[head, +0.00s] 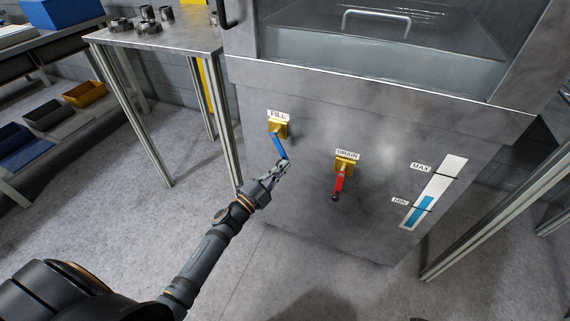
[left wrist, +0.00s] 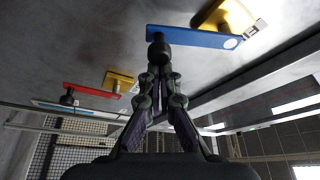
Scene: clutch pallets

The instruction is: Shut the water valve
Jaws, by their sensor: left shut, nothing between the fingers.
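The FILL valve has a yellow body (head: 278,130) and a blue lever (head: 279,146) that hangs down, tilted a little to the right. In the left wrist view the blue lever (left wrist: 195,38) ends in a dark knob (left wrist: 159,48). My left gripper (head: 284,167) is shut at the lever's lower end. In the left wrist view its closed fingertips (left wrist: 160,72) are right by the knob, with nothing held; whether they touch it I cannot tell. My right gripper is not in view.
The DRAIN valve's red lever (head: 338,184) hangs down to the right of the FILL valve. A level gauge (head: 449,178) shows blue slightly above the MIN mark. A metal table (head: 175,38) with metal parts stands at the left. The floor before the cabinet is clear.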

